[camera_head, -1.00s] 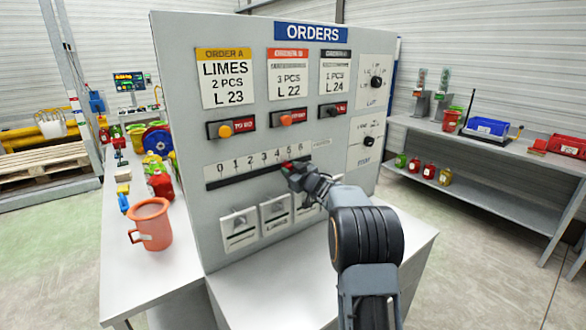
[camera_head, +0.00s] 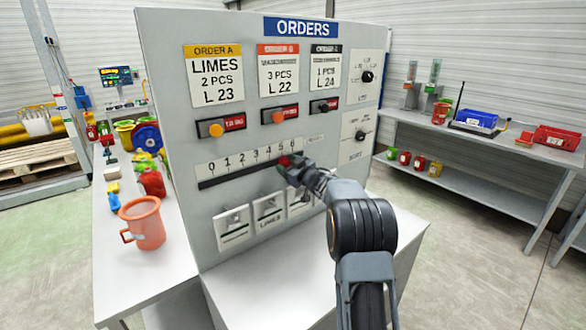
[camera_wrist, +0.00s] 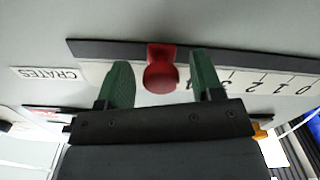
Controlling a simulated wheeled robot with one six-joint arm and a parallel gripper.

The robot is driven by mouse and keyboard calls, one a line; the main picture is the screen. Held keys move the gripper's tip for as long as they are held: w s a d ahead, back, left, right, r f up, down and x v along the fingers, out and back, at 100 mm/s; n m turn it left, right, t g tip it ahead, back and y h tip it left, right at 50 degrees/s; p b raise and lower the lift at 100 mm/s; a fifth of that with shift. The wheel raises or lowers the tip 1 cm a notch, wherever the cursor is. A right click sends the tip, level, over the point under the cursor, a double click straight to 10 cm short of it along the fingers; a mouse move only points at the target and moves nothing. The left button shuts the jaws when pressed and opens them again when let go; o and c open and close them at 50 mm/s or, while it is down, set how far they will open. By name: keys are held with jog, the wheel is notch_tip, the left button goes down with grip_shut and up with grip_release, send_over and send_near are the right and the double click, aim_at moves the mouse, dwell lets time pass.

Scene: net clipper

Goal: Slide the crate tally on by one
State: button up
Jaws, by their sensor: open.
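The crate tally is a dark slot (camera_head: 237,176) under a white number scale (camera_head: 226,167) on the grey orders panel. A red slider knob (camera_wrist: 161,72) sits in the slot, and a bit of it shows in the head view (camera_head: 284,160) near the scale's high end. The digits beside it are partly hidden, so its exact number is unclear. My gripper (camera_wrist: 160,62) is open, with one green finger on each side of the knob. Gaps show between knob and fingers. In the head view my gripper (camera_head: 293,170) is at the slot's right part.
Two rotary knobs (camera_head: 361,135) are at the panel's right. An orange mug (camera_head: 146,226) stands on the white side table at the left.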

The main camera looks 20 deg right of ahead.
jog(key=b+v, duration=0.3)
jog(key=v, duration=1)
jog(key=shift+s, duration=0.4)
jog(key=s+d+f+m+g+h, duration=0.1)
jog(key=d+f+m+g+h, duration=0.1)
jog(key=d+f+m+h, duration=0.35)
jog(key=s+d+f+m+g+h, duration=0.1)
jog(key=s+f+m+g+h, duration=0.1)
jog(key=s+f+g+h, duration=0.3)
jog(key=s+a+n+g+y, duration=0.1)
jog(key=s+a+g+y, duration=0.4)
jog(key=s+a, duration=1.8)
jog(key=shift+a+f+g, duration=0.2)
jog(key=shift+a+g, duration=0.05)
jog(key=shift+g, duration=0.35)
